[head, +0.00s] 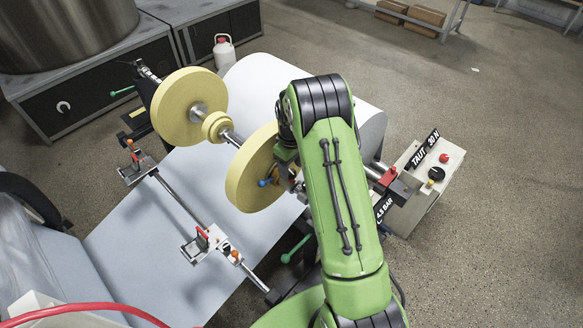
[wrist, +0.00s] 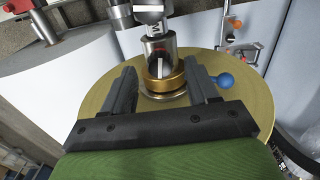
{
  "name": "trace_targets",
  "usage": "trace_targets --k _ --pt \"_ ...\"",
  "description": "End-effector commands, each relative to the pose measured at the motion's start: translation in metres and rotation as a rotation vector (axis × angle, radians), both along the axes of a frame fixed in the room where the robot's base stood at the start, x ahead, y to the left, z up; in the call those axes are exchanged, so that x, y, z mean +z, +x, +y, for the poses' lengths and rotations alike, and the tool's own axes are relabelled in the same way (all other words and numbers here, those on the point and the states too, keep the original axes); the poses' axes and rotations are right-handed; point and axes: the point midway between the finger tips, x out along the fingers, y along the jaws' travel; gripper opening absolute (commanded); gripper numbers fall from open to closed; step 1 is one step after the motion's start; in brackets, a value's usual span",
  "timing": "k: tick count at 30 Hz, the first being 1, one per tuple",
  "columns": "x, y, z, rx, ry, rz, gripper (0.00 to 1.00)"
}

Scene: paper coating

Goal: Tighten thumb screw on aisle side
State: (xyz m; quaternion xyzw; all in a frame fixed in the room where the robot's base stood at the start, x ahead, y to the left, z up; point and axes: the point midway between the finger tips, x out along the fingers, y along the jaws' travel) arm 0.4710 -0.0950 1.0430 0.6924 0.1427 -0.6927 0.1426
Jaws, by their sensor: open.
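A yellow disc (head: 248,185) sits on the metal shaft (head: 232,138) on the near side; it also fills the middle of the wrist view (wrist: 250,103). A blue ball-ended knob (head: 264,182) stands at this disc. In the wrist view the blue knob (wrist: 222,80) is just outside my right finger. My gripper (wrist: 160,70) is open at the disc's face, its fingers on either side of a brass-coloured collar (wrist: 163,83) at the hub. I cannot tell whether the fingers touch the collar. In the head view my green arm hides most of the hub.
A second yellow disc (head: 188,108) is farther along the shaft. A large pale paper roll (head: 262,78) lies behind. A control box (head: 428,180) with buttons stands right of my arm. A rail (head: 180,205) with clamps crosses the paper web at left. The floor at right is open.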

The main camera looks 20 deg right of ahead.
Motion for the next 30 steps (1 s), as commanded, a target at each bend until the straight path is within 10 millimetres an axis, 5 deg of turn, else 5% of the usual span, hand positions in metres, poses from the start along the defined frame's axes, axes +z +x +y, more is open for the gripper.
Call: trace_targets --k 12,23,30 --pt "-0.017 0.000 0.000 0.000 -0.001 -0.001 0.57" --pt "-0.016 0.000 0.000 0.000 0.000 -0.001 0.03" --pt "-0.017 0.000 0.000 -0.021 -0.001 -0.001 0.03"
